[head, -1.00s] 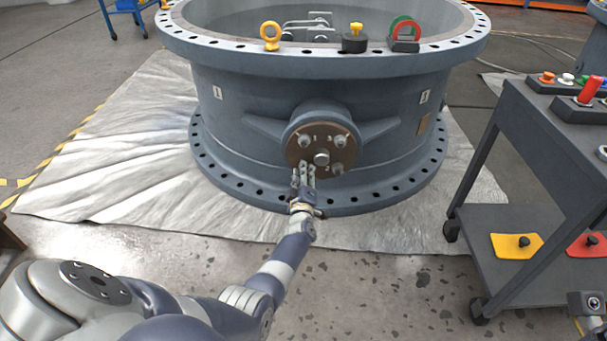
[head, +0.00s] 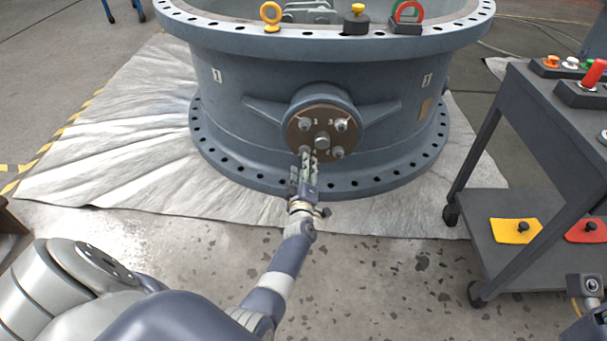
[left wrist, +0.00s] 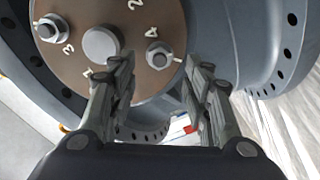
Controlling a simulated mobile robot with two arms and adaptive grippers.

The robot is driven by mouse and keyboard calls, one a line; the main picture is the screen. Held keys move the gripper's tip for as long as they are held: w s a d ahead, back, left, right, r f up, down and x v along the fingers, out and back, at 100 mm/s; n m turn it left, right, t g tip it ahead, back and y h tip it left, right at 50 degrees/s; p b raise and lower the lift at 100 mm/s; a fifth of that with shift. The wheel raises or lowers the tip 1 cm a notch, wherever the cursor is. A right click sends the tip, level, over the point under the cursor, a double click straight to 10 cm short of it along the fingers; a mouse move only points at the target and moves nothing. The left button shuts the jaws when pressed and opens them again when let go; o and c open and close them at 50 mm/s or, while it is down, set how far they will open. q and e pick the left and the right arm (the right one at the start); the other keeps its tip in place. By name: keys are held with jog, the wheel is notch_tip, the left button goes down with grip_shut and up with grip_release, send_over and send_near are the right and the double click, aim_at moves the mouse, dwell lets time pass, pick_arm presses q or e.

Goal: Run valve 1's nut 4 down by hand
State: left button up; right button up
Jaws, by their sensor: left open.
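Valve 1 (head: 230,110) is the large blue-grey ring body with a "1" plate. Its round brown plate (head: 322,117) has a centre stub (head: 321,142) and nuts on studs around it. Nut 4 (head: 304,150) is at the plate's lower left; it also shows in the left wrist view (left wrist: 158,55). My left gripper (head: 308,158) is just below and in front of that nut. In the left wrist view my left gripper (left wrist: 158,68) is open, with the nut seen between its fingertips and no clear contact. Nut 3 (left wrist: 48,28) is across the plate.
A yellow ring (head: 270,16), a yellow-knobbed black block (head: 356,18) and a red-green ring piece (head: 407,14) stand on the top flange. A dark cart (head: 530,195) stands at right. The silver sheet (head: 110,150) lies clear at left.

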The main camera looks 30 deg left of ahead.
pick_arm(q)
jog(key=shift+v, duration=1.15)
